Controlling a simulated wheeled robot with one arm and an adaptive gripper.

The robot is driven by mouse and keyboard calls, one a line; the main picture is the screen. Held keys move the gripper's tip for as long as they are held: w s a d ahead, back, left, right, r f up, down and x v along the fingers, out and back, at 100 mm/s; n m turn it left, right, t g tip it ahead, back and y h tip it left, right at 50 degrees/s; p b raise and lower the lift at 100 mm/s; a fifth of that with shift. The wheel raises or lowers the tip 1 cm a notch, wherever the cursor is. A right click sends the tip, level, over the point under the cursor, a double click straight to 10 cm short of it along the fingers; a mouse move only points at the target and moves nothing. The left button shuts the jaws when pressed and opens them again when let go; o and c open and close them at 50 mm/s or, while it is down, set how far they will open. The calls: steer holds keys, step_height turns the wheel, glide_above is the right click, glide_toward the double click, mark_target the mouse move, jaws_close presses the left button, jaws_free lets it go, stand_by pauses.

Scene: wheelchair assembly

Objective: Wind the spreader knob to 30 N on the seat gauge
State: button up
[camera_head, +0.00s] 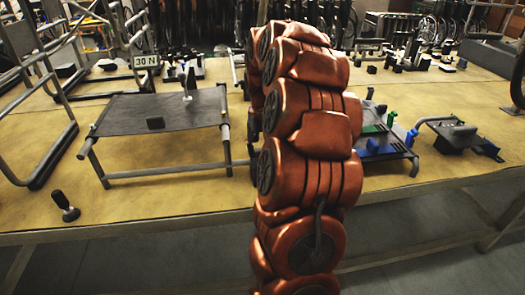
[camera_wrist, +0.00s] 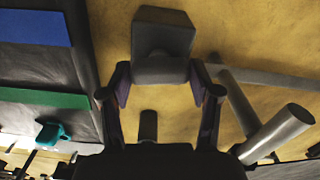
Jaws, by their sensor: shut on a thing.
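The seat (camera_head: 160,112) is a dark sling stretched on a grey tube frame at the left of the head view. A small black block and an upright piece stand on it. I cannot tell for sure whether this is the spreader knob. My arm hides the gripper and this piece in the head view.
A dark tray (camera_wrist: 72,62) with blue (camera_wrist: 35,25) and green (camera_wrist: 45,97) panels lies left in the wrist view; grey tubes (camera_wrist: 275,130) lie right. A black knob-like piece (camera_head: 66,207) stands at the table's front left. Bare tabletop (camera_head: 160,195) lies before the seat.

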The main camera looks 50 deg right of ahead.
mark_target(262, 148)
steer(key=o, duration=1.1)
steer(key=shift+o, duration=0.2)
step_height(262, 148, up, 12)
steer(key=shift+a, duration=0.1)
stand_by(0.8)
